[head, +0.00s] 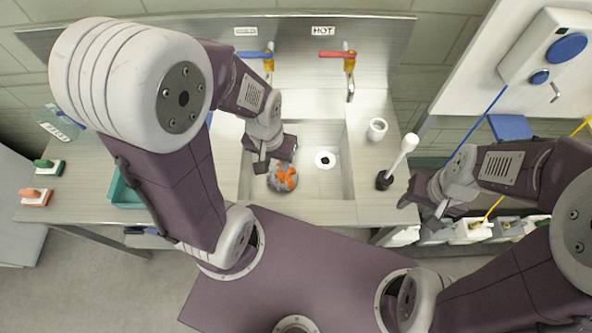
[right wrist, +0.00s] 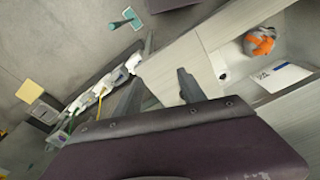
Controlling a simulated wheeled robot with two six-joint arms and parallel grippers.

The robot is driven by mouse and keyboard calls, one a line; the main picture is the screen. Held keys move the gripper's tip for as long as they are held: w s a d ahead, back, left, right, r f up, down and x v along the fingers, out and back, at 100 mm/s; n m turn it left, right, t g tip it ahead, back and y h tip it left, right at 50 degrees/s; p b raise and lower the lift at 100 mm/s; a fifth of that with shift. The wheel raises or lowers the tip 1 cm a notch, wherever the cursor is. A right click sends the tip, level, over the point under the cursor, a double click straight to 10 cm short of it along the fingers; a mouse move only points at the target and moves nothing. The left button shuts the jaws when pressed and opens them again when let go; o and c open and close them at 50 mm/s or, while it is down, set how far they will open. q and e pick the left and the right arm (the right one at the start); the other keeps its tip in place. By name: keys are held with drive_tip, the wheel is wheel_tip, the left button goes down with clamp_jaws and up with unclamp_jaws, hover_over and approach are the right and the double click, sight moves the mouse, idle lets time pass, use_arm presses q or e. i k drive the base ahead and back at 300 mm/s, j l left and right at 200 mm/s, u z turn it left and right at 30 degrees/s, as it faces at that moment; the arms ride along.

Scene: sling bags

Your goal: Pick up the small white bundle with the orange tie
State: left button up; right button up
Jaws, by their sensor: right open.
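My right gripper (head: 420,207) is open and empty, right of the sink by the counter's front right corner, well away from the bundle. Its fingers show in the right wrist view (right wrist: 160,95).
The sink basin (head: 335,198) is set in a steel counter with blue and red taps behind. A white cup (head: 377,129) and a white brush in a dark holder (head: 385,180) stand at right. A teal tray (head: 125,192) and brushes are at left. White containers (head: 470,232) line the lower right.

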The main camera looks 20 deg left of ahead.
sight(279, 180)
drive_tip(key=j+u, duration=0.4)
drive_tip(key=i+j+u, duration=0.1)
drive_tip(key=j+u, duration=0.25)
drive_tip(key=i+j+u, duration=0.1)
drive_tip(key=u, duration=0.3)
drive_tip(key=j, duration=0.1)
